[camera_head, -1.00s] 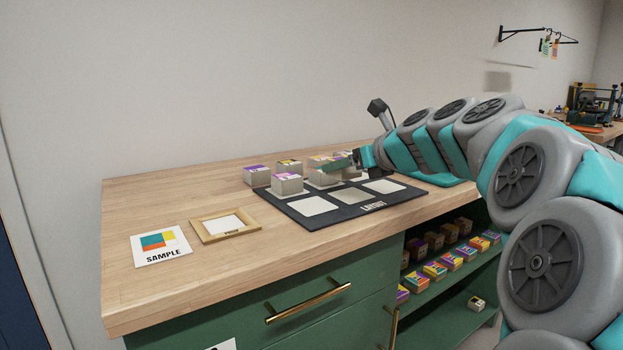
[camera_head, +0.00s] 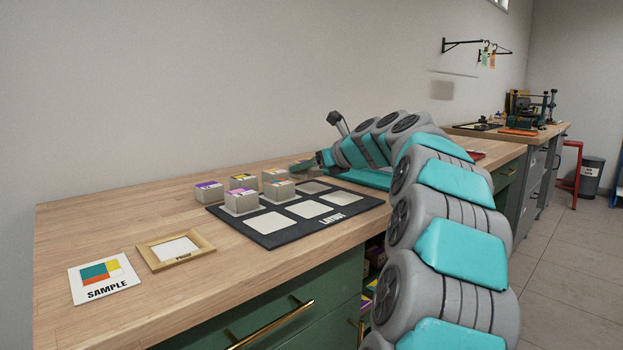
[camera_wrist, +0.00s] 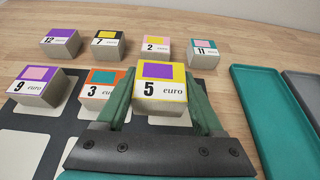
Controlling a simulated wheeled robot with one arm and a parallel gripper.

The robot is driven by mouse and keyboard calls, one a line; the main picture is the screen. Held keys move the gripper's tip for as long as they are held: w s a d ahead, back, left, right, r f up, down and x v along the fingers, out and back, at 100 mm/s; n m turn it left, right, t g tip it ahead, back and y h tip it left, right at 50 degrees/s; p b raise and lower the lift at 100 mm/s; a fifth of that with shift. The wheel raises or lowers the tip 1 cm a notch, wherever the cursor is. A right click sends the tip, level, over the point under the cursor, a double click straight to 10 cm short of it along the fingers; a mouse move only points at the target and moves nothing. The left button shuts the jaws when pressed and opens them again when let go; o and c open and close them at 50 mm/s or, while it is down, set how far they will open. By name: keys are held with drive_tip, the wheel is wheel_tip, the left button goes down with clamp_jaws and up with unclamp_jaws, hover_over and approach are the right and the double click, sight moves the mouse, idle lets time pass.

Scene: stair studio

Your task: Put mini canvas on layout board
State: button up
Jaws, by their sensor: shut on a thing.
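My gripper (camera_wrist: 160,92) is shut on a mini canvas block (camera_wrist: 161,92) marked "5 euro", with a purple patch on a yellow top. In the head view my gripper (camera_head: 308,165) is at the far right part of the layout board (camera_head: 268,238), and the held block is mostly hidden there. The board is black with pale squares. The block marked 9 (camera_head: 241,203) and the block marked 3 (camera_head: 281,191) stand on its back row. The back-right square (camera_head: 313,187) and the front squares are bare. I cannot tell how high the held block is.
Blocks marked 12 (camera_wrist: 62,44), 7 (camera_wrist: 108,46), 2 (camera_wrist: 156,48) and 11 (camera_wrist: 203,52) stand on the table behind the board. A teal tray (camera_wrist: 262,105) lies to the right. A wooden frame (camera_head: 152,262) and a sample card (camera_head: 108,297) lie at the left.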

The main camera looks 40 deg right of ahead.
sight(312, 188)
drive_tip(key=shift+w+d+f, duration=0.15)
drive_tip(key=shift+w+d, duration=0.35)
drive_tip(key=shift+d, duration=0.2)
drive_tip(key=shift+w+d+f, duration=0.1)
drive_tip(key=shift+w+d, duration=0.4)
drive_tip(key=shift+d, duration=0.15)
drive_tip(key=shift+f+b, duration=0.4)
drive_tip(key=shift+f, duration=1.3)
drive_tip(key=shift+f, duration=0.1)
drive_tip(key=o, duration=1.3)
drive_tip(key=shift+o, duration=0.2)
drive_tip(key=shift+f, duration=0.1)
drive_tip(key=shift+r, duration=0.2)
drive_tip(key=v, duration=1.2)
drive_tip(key=shift+p, duration=0.35)
